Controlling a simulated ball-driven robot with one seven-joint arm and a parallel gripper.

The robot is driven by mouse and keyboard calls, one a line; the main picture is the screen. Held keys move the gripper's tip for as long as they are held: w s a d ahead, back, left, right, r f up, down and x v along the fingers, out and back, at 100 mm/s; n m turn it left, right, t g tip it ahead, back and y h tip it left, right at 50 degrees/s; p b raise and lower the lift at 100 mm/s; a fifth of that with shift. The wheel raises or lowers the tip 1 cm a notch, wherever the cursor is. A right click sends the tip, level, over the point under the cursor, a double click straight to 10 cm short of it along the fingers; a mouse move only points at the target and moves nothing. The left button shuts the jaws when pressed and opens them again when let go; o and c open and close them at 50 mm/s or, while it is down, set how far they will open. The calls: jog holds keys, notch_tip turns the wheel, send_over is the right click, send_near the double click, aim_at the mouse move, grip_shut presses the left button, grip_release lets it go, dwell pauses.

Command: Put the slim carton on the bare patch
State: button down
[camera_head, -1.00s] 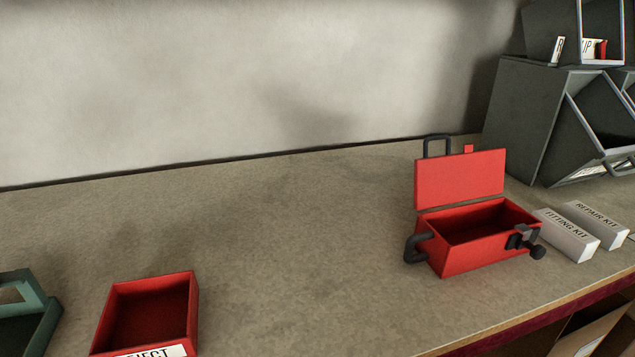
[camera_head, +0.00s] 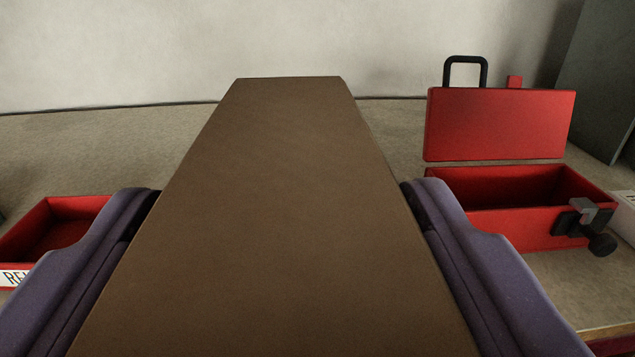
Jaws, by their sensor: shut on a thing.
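A long brown carton (camera_head: 275,220) fills the middle of the view, its far end pointing towards the wall. My gripper (camera_head: 280,195) is shut on it, with one purple finger along each side. The carton hides most of the worktop between the two red boxes. I cannot tell from this view how far it is above the worktop. No marked patch can be made out; bare worktop (camera_head: 130,150) shows to the left of the carton.
An open red box (camera_head: 500,125) with a raised lid, black handle and black clamp stands close on the right. A red reject tray (camera_head: 20,235) is at the left. A pale wall (camera_head: 150,50) runs behind. A dark cabinet (camera_head: 600,80) stands at the right back.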

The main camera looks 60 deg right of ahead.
jog(key=w+d+f+b, duration=0.1)
jog(key=w+d+f, duration=0.1)
jog(key=w+d, duration=0.2)
jog(key=w+d+f+b, duration=0.2)
jog(key=w+d+f, duration=0.1)
jog(key=w, duration=0.6)
jog(key=shift+x, duration=0.75)
jog(key=shift+c, duration=0.6)
grip_release()
jog(key=shift+s, duration=0.1)
jog(key=p+v, duration=0.1)
jog(key=v, duration=1.1)
jog(key=shift+s, duration=0.1)
